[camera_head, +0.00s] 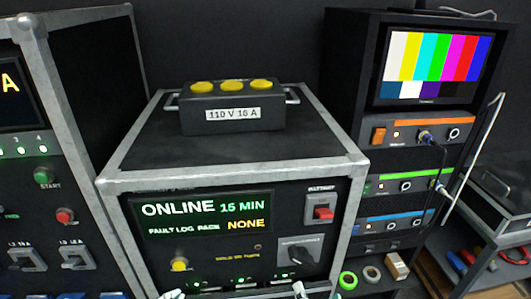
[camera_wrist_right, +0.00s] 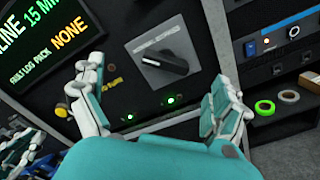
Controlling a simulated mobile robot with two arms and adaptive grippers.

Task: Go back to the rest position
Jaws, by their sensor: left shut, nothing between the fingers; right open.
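Only the tip of my left gripper (camera_head: 172,294) shows at the bottom edge of the head view, low in front of the black cabinet (camera_head: 115,181). It is shut and empty, with the rest cut off by the frame. My right gripper (camera_wrist_right: 156,75) is open in the right wrist view, its teal and white fingers spread and nothing between them. Its fingers point toward the cabinet's front panel, on either side of the black rotary knob (camera_wrist_right: 165,62) in the picture. I cannot tell the gap to the panel. The knob also shows in the head view (camera_head: 297,254).
The display (camera_head: 205,215) reads ONLINE 15 MIN. A rack with a colour-bar monitor (camera_head: 433,66) stands right, with tape rolls (camera_head: 348,280) below. A switch panel (camera_head: 40,215) stands left.

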